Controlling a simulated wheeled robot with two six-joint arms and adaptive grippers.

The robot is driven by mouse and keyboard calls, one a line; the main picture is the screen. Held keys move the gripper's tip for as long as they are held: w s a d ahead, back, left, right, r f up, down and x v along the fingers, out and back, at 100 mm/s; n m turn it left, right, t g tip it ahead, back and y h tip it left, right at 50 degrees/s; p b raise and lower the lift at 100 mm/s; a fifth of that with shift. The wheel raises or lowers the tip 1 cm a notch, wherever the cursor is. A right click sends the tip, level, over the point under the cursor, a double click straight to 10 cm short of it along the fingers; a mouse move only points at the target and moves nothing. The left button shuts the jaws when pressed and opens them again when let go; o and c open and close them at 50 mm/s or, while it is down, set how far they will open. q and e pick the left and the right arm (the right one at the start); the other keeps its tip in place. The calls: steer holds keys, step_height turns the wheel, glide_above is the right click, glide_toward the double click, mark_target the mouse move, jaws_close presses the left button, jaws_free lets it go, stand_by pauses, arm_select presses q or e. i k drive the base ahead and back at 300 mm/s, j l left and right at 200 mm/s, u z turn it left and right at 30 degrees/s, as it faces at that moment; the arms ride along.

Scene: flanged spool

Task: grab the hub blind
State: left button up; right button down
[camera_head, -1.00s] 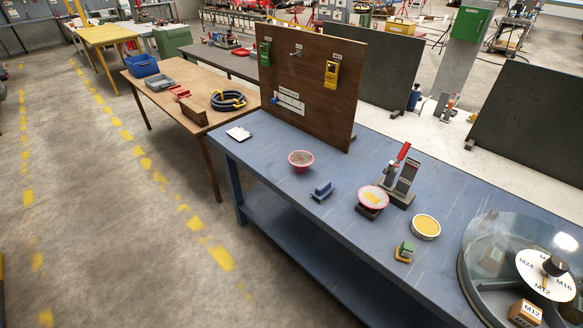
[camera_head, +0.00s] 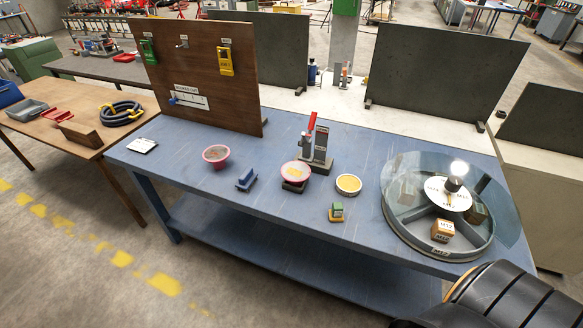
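I cannot tell for sure which item is the hub blind. Small items stand on the blue workbench (camera_head: 240,205). A round turntable bin (camera_head: 400,225) with a clear cover and a central knob (camera_head: 453,184) is at the right; its white disc has size labels. A shallow round dish with a yellow top (camera_head: 348,184) lies left of the bin. A pink-rimmed dish with yellow inside (camera_head: 295,171) sits on a dark base beside a red-handled upright device (camera_head: 318,148). Neither gripper shows.
A wooden table (camera_head: 75,140) stands left. A dark ribbed shape fills the lower right corner.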

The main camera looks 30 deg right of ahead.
mark_target(295, 172)
steer(key=z, duration=0.25)
steer(key=i+j+z, duration=0.15)
steer(key=j+z, duration=0.25)
steer(key=i+j+z, duration=0.15)
steer(key=j+z, duration=0.25)
steer(key=i+j+z, duration=0.1)
steer(key=j+z, duration=0.15)
steer(key=z, duration=0.2)
